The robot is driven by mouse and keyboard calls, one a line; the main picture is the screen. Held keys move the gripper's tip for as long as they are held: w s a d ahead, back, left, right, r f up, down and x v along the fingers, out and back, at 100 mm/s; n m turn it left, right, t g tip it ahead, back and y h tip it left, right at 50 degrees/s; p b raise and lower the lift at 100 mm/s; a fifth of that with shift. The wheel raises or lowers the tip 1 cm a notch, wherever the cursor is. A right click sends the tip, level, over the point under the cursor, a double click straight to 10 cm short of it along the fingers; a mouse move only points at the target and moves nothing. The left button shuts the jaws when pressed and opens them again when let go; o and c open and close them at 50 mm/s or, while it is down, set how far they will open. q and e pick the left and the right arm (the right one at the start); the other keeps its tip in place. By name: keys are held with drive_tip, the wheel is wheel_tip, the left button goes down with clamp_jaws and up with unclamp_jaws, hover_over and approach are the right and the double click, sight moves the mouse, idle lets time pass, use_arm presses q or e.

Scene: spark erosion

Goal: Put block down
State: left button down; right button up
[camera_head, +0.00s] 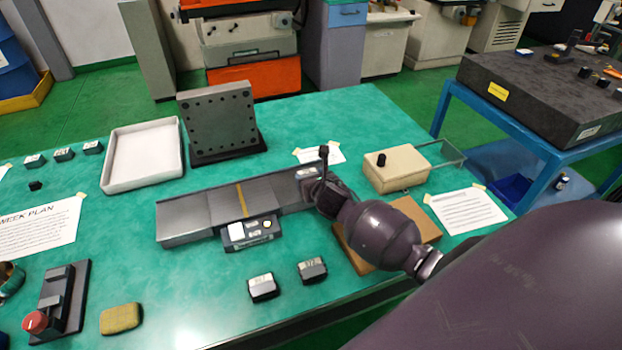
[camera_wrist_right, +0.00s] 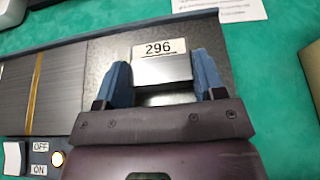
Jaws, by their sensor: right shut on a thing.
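My left gripper is not in view.
Two labelled blocks (camera_head: 262,287) (camera_head: 312,269) lie in front of the track's switch box (camera_head: 250,232). Behind stand a white tray (camera_head: 143,154) and an upright plate with holes (camera_head: 218,120). A beige box (camera_head: 397,168) and a brown board (camera_head: 425,228) are at right.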

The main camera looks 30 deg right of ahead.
drive_tip(key=o, duration=0.9)
drive_tip(key=shift+f, duration=0.15)
drive_tip(key=o, duration=0.5)
